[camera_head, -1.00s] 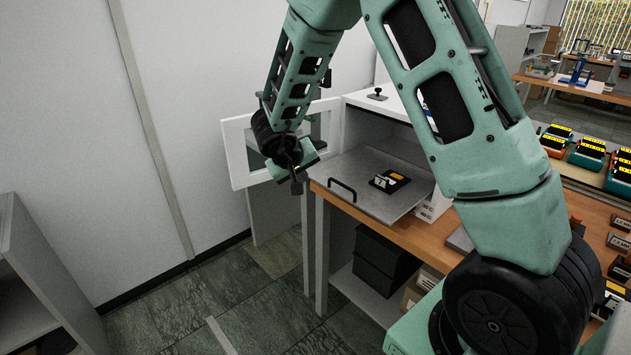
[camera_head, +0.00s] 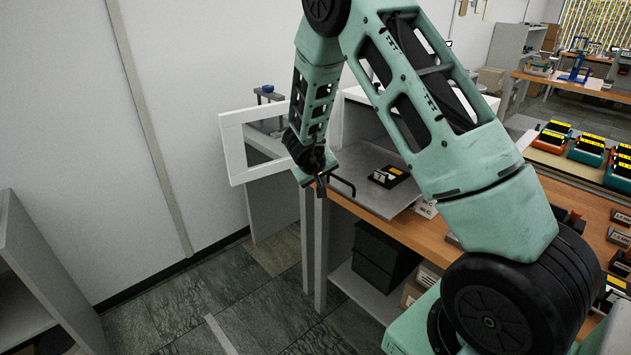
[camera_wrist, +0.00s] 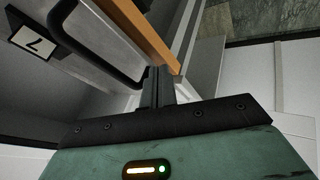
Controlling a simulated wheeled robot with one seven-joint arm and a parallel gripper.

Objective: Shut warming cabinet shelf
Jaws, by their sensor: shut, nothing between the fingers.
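The warming cabinet (camera_head: 362,118) stands on the wooden bench, its white framed door (camera_head: 233,150) swung open to the left. Its grey shelf (camera_head: 375,205) is pulled out toward the bench's front edge, with a black handle (camera_head: 343,183) on its front. My gripper (camera_head: 320,190) is shut and empty, just left of the handle at the shelf's front. In the wrist view, my gripper's fingers (camera_wrist: 157,85) are together beside the black handle (camera_wrist: 95,50); I cannot tell whether they touch it.
The wooden bench (camera_head: 425,235) has several labelled blocks at the right. A grey cabinet (camera_head: 30,270) stands at the lower left.

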